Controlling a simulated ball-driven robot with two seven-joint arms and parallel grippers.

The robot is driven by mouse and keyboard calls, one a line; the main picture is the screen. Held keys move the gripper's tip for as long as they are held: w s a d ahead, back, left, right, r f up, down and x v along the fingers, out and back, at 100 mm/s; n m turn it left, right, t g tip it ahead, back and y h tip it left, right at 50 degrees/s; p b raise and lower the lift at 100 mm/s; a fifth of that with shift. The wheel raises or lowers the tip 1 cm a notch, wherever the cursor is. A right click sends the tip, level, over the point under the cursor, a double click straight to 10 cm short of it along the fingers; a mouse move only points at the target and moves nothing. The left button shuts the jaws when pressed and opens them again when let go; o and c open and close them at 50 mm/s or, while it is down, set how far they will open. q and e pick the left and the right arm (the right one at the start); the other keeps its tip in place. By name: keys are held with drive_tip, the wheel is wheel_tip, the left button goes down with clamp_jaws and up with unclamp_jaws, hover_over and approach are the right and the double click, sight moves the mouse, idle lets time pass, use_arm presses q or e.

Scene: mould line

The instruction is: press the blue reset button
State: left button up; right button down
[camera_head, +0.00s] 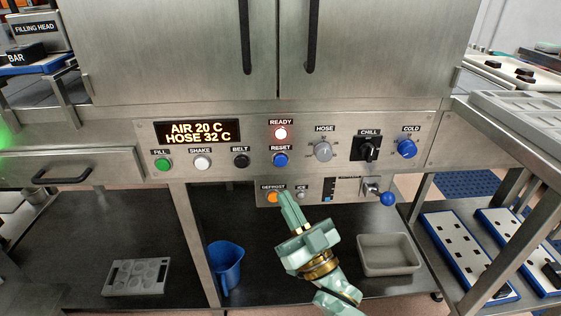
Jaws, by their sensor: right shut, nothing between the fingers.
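The blue reset button (280,160) is on the steel control panel, under the RESET label and below the lit READY lamp (281,133). It shows fully, with nothing in front of it. My right gripper (285,196) is shut and empty, with its fingertips pointing up, lower in the picture than the reset button and apart from it. The tips appear right beside the orange DEFROST button (272,197); I cannot tell whether they touch it. My left gripper is not in view.
Black BELT button (241,160) and HOSE knob (323,151) flank the reset button. A lever with a blue ball (387,199) sticks out at lower right. A blue jug (226,266) and grey bin (388,254) stand on the lower shelf. Door handles (312,37) hang above.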

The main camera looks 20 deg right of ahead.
sight(281, 160)
drive_tip(key=shift+w, duration=0.1)
